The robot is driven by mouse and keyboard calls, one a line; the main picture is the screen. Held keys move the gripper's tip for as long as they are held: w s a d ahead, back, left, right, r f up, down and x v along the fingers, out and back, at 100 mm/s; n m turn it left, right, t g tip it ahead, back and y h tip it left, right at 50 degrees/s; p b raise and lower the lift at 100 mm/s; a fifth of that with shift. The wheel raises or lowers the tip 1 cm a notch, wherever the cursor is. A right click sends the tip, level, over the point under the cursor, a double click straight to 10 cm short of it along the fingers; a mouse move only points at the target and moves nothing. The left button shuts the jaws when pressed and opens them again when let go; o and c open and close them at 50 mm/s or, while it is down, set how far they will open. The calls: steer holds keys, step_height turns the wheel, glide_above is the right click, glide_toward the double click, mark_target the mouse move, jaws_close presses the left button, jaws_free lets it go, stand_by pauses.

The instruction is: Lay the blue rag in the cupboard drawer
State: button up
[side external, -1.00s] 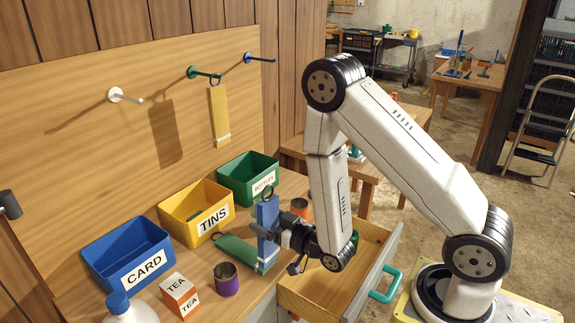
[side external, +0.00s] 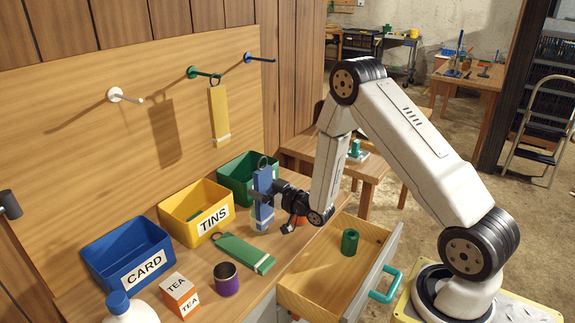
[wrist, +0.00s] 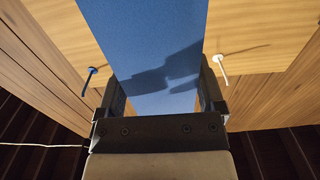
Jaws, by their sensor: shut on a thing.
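The blue rag (side external: 263,210) hangs upright from my gripper (side external: 266,195), with a dark ring at its top and a pale band low down. It is above the counter, in front of the green bin; whether its lower end touches the counter I cannot tell. In the wrist view the blue rag (wrist: 155,40) fills the space between the jaws of my gripper (wrist: 160,95), which are shut on it. The cupboard drawer (side external: 320,289) is pulled open to the right of the rag. A green cylinder (side external: 350,242) stands inside it.
A green rag (side external: 243,252) lies on the counter. Blue (side external: 110,258), yellow (side external: 185,217) and green (side external: 235,180) bins line the back. A tea box (side external: 179,295) and purple tin (side external: 226,280) stand in front. A yellow rag (side external: 219,112) hangs from a green peg (side external: 203,73).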

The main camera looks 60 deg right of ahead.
mark_target(268, 213)
steer(key=shift+f, duration=2.2)
steer(key=shift+f, duration=1.9)
steer(key=o, duration=1)
steer(key=shift+c, duration=0.2)
steer(key=s, duration=1.2)
